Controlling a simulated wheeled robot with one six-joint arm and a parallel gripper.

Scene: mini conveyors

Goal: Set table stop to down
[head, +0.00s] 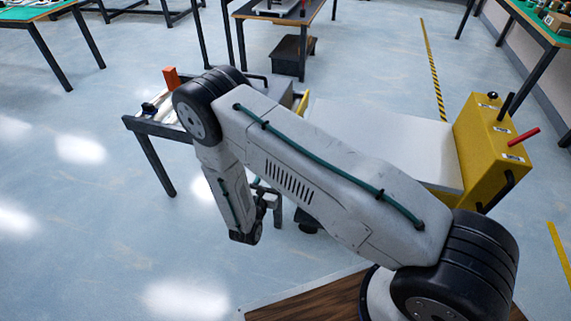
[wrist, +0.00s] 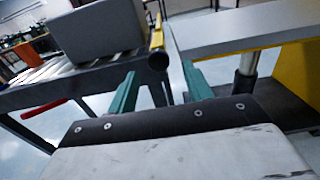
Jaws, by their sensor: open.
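A yellow bar (head: 302,103) stands at the end of the roller conveyor, beside the flat pale table top (head: 385,135). In the wrist view the yellow bar (wrist: 157,38) ends in a round black knob, seen just beyond and between my fingertips. No readable label marks it as the table stop. A yellow control box (head: 488,150) at the table's right carries black levers and a red-handled lever (head: 524,136); its labels are too small to read. My gripper (wrist: 159,72) is open, with two teal fingers apart and nothing between them. In the head view my arm partly hides the conveyor.
A grey box (wrist: 97,33) lies on the conveyor (wrist: 35,92). A red handle (wrist: 45,108) sticks out below the conveyor frame. An orange upright piece (head: 171,78) stands on the conveyor's far side. The pale table top (wrist: 250,27) is close on the right. Open floor lies at left.

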